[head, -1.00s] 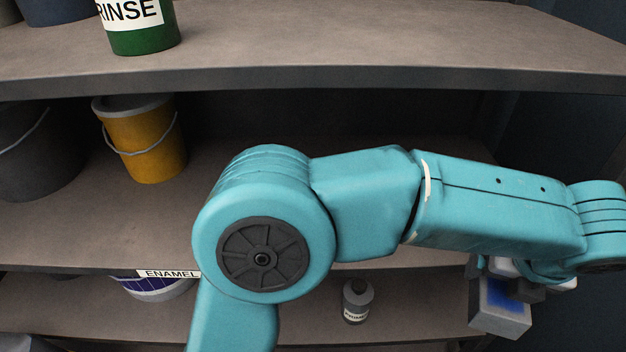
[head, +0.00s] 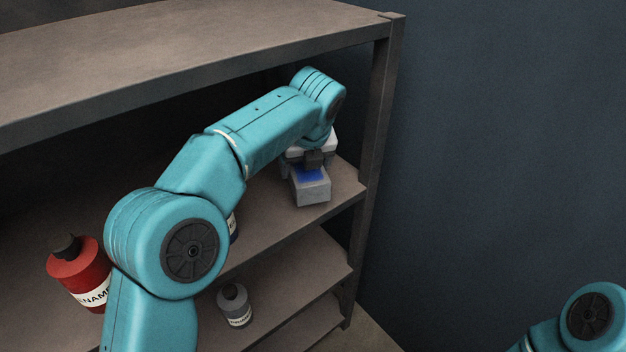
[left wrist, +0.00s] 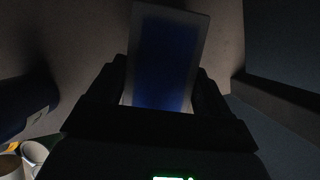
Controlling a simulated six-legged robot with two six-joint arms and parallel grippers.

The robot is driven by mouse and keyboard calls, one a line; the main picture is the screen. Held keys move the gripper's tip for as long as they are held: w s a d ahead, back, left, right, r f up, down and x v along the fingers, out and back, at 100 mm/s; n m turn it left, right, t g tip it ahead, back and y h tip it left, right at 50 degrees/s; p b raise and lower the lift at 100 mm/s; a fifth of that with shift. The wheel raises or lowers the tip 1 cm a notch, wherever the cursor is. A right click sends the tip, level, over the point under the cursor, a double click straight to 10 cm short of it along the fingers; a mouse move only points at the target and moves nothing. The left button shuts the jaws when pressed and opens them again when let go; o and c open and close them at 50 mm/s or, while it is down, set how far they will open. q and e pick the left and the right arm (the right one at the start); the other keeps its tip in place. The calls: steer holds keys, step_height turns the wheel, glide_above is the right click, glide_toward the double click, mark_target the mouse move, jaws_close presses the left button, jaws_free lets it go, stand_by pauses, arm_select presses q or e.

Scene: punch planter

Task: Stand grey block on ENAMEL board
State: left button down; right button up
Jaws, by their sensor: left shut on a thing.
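The grey block (head: 312,194) with a blue face is held in my left gripper (head: 313,160), over the right end of a middle shelf board (head: 270,222). I cannot tell whether it touches the board. In the left wrist view the block (left wrist: 166,60) sits between the dark fingers of the left gripper (left wrist: 160,90), its blue face toward the camera. The ENAMEL label on the board's edge is out of view now. My right gripper is not in view; only part of my right arm shows at the lower right.
A red can (head: 75,270) with a partly hidden label stands at the left. A dark can (head: 234,228) is mostly hidden behind my left arm. A grey bottle (head: 234,303) stands on the board below. A shelf post (head: 378,140) is close right of the block, and a board hangs above.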

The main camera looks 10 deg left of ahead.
mark_target(303, 172)
arm_select(q)
steer(key=shift+w+a+r, duration=0.25)
steer(key=shift+w+a, duration=0.1)
steer(key=shift+w, duration=0.35)
steer(key=shift+w+a+f, duration=0.1)
step_height(303, 172, down, 4)
steer(key=shift+r+b, duration=0.2)
steer(key=shift+b, duration=0.95)
steer(key=shift+r, duration=0.15)
